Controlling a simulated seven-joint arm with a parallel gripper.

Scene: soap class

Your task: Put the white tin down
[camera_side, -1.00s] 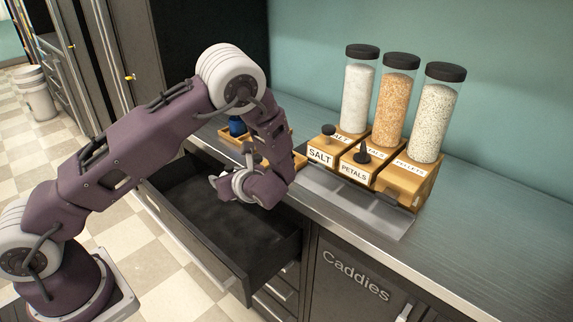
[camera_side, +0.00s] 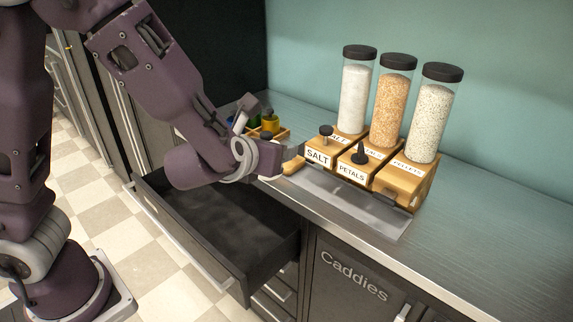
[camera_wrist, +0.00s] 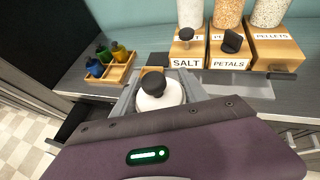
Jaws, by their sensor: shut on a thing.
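The white tin (camera_wrist: 158,97), with a round black knob (camera_wrist: 153,82) on top, sits between the two fingers of my gripper (camera_wrist: 160,95) in the wrist view. The gripper is shut on it. In the camera_side view my gripper (camera_side: 272,158) is at the counter's front edge, between the small wooden tray and the dispensers. The tin's white body is hidden there behind the gripper. I cannot tell whether the tin touches the counter.
A wooden tray (camera_wrist: 119,74) with small blue, green and yellow bottles stands left on the counter. Dispensers labelled SALT (camera_side: 318,156), PETALS (camera_side: 352,170) and PELLETS stand right, with a grey tray (camera_side: 345,200) in front. An open, dark drawer (camera_side: 225,225) lies below.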

